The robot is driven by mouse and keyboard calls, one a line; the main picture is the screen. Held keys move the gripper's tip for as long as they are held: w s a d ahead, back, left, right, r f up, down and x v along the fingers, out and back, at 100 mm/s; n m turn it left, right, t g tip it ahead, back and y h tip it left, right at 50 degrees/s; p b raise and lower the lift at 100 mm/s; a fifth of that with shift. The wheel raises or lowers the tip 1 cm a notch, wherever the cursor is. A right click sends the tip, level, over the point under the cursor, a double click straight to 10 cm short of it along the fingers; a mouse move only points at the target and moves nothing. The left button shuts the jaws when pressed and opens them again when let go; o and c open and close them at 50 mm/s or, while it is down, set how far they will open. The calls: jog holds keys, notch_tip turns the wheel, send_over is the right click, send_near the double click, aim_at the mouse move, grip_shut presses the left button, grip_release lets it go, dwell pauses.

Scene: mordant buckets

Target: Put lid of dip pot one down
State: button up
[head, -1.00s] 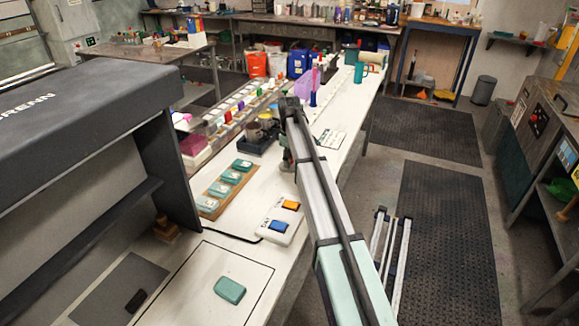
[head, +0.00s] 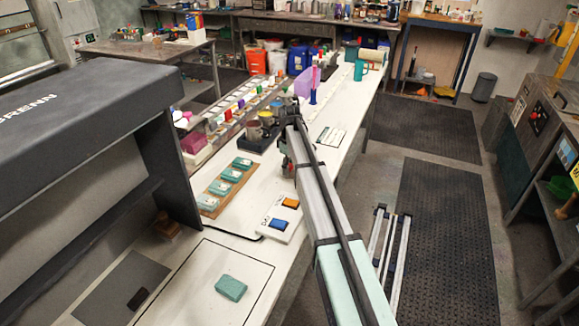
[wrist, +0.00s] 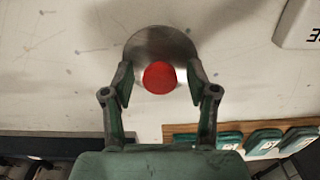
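A round metal lid (wrist: 184,45) with a red knob (wrist: 159,77) shows in the wrist view against the white bench top. My gripper (wrist: 159,82) is open, with one finger on each side of the knob. A gap shows between each finger and the knob, so it grips nothing. The lid looks flat on the bench; any small height above it is hard to judge. Dip pots (head: 254,131) stand on a dark base just left of the arm's end; which is pot one cannot be told.
A brown board (head: 209,203) with several teal blocks lies left of the arm. A white box with orange and blue buttons (head: 278,224) is nearer. A teal block (head: 230,288) lies at the front. A white card (head: 331,137) lies right of the arm's end.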

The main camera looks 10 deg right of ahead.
notch_tip(320, 180, up, 12)
jog(key=b, duration=0.3)
jog(key=shift+r, duration=0.15)
